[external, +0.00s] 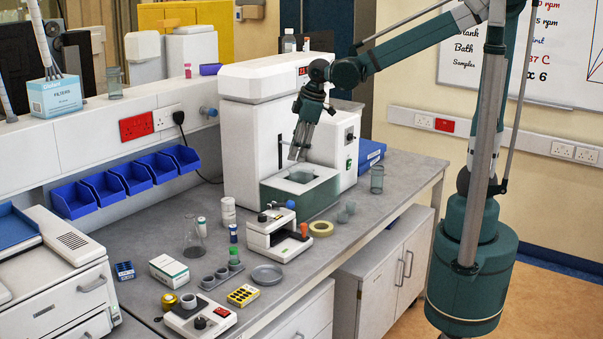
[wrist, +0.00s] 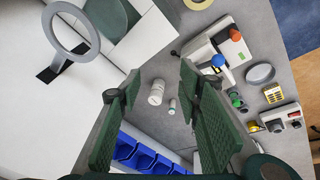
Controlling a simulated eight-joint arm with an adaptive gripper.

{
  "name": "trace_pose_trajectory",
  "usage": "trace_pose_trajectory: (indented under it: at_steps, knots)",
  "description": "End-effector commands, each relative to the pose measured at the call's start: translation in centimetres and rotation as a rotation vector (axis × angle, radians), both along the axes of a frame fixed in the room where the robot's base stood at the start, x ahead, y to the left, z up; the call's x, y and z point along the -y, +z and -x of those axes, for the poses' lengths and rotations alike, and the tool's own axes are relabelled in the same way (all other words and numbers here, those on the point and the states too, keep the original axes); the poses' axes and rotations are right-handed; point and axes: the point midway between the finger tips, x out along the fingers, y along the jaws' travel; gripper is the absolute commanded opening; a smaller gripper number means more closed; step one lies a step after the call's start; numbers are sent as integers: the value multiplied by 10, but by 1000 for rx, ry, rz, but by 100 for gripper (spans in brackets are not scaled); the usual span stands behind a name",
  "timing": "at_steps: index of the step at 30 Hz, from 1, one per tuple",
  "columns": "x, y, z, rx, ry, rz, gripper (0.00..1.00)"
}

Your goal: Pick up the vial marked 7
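No marking 7 is legible on any vial. A small white vial with a teal band (external: 202,226) stands on the bench beside the glass flask; it likely shows in the wrist view (wrist: 172,106) too. A blue-and-green vial (external: 233,233) stands to its right. A green vial (external: 234,256) stands in a grey rack farther forward. A larger white container (external: 228,212) is behind them and shows between the fingers in the wrist view (wrist: 156,92). My gripper (external: 297,152) is open and empty, high above the bench in front of the white machine (wrist: 158,80).
The white machine (external: 250,125) stands close behind my gripper. A small white instrument (external: 268,238) with blue and orange parts is in front. The flask (external: 193,240), a white-and-green box (external: 169,270) and a grey dish (external: 267,274) surround the vials. Blue bins (external: 131,176) line the wall.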

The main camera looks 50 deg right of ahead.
Motion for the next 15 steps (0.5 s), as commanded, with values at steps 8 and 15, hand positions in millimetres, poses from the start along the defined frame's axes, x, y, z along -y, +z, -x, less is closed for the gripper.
trace_pose_trajectory:
  at_steps: [8,15]
  knots:
    - [-40,-21,-31,-46,133,38,35]
    - [-74,-43,-54,-83,250,70,35]
